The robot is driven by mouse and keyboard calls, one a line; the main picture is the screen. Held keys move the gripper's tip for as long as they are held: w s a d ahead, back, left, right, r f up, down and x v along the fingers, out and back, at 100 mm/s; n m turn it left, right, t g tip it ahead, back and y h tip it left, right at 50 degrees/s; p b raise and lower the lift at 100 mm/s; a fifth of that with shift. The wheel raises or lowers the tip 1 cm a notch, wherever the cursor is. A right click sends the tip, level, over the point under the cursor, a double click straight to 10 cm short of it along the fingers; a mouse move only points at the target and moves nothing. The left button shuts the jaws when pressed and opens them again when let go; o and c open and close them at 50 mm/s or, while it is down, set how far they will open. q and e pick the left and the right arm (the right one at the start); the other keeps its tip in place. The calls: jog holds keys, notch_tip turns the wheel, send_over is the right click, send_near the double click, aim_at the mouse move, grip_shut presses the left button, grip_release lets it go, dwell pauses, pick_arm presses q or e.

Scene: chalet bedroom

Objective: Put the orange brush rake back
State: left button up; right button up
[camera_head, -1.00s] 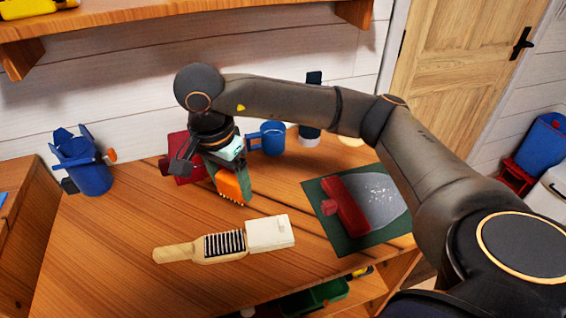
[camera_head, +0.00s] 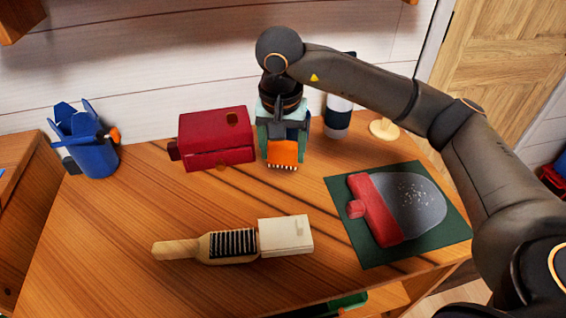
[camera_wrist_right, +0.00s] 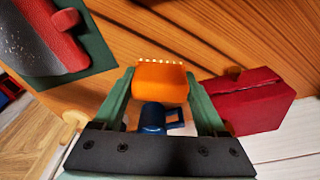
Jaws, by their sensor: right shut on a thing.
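My right gripper (camera_head: 283,138) is shut on the orange brush rake (camera_head: 283,153), whose pale bristle tips point down and toward the front. It is above the back of the wooden bench, just right of the red box. In the right wrist view the orange brush rake (camera_wrist_right: 160,82) sits between the two green fingers (camera_wrist_right: 160,100). Whether it touches the bench I cannot tell. My left gripper is out of view.
A red box (camera_head: 216,140) stands left of the gripper. A blue mug (camera_wrist_right: 153,118) shows behind the rake in the wrist view. A blue pot (camera_head: 92,155) stands far left. A wooden brush (camera_head: 180,249), white block (camera_head: 286,236) and red scraper (camera_head: 375,210) on a green mat (camera_head: 340,190) lie in front.

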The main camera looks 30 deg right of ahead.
jog(key=w+f, duration=0.1)
jog(key=f, duration=0.1)
jog(key=w+d+f, duration=0.1)
jog(key=w+f, duration=0.1)
jog(key=w+d+f, duration=0.1)
jog(key=f, duration=0.1)
jog(key=shift+w+d+f, duration=0.1)
jog(key=shift+w+d, duration=0.05)
jog(key=shift+w, duration=0.25)
jog(key=shift+w+f, duration=0.1)
jog(key=shift+f, duration=1.45)
jog(key=shift+f+b, duration=0.2)
jog(key=shift+b, duration=0.1)
jog(key=o, duration=1.2)
jog(key=shift+o, duration=0.2)
jog(key=shift+r, duration=0.1)
notch_tip(320, 180, up, 12)
jog(key=s, duration=0.1)
jog(key=shift+a+p, duration=0.4)
jog(key=shift+s, duration=0.1)
